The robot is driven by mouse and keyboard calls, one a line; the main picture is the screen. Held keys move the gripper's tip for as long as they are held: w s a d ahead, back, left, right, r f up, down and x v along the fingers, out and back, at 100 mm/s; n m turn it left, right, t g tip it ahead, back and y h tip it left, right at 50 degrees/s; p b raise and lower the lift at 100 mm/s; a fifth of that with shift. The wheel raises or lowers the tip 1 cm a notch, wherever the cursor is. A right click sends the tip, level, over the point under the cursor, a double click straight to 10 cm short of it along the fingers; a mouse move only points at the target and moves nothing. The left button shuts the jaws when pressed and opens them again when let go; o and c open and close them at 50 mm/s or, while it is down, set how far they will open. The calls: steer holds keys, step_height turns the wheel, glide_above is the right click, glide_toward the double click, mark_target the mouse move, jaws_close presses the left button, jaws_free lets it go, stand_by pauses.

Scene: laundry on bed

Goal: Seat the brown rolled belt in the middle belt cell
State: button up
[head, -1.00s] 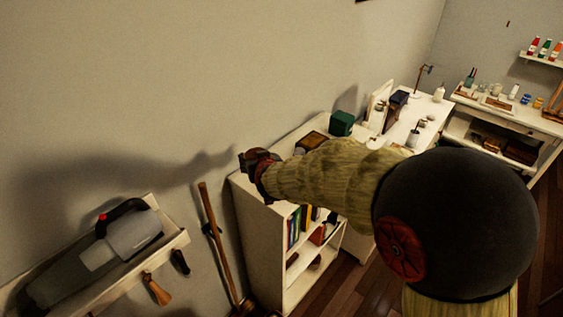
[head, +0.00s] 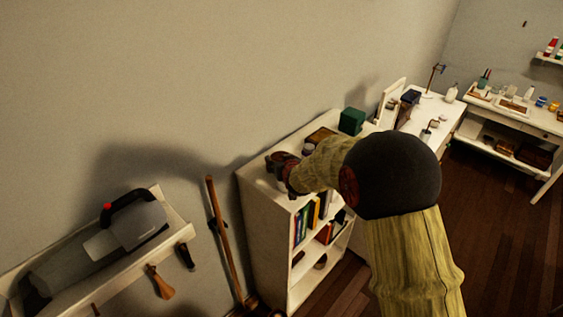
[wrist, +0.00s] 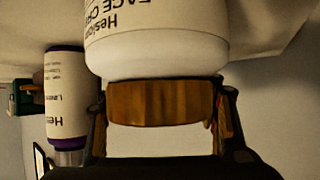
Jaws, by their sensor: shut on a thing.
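My gripper (head: 283,166) is low at the near-left end of the white bookcase top. In the wrist view its fingers (wrist: 160,120) flank a brown, wood-like cylindrical piece (wrist: 160,103) and are shut on it. This piece meets the narrow end of a white face cream jar (wrist: 155,45), whose print is upside down in this view, and it looks like the jar's lid. I cannot make out a brown rolled belt or a middle belt cell in either view. My arm hides part of the bookcase top.
The bookcase (head: 262,225) holds books. On its top are a green box (head: 351,121) and a brown tray or box (head: 321,135). A white bottle with a purple band (wrist: 66,95) is left of the jar. A wall shelf (head: 168,243) and a leaning wooden pole (head: 224,235) are to the left.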

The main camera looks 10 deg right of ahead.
steer(key=shift+f, duration=0.1)
steer(key=shift+f, duration=0.15)
steer(key=o, duration=0.9)
steer(key=shift+o, duration=0.2)
steer(key=shift+r, duration=0.2)
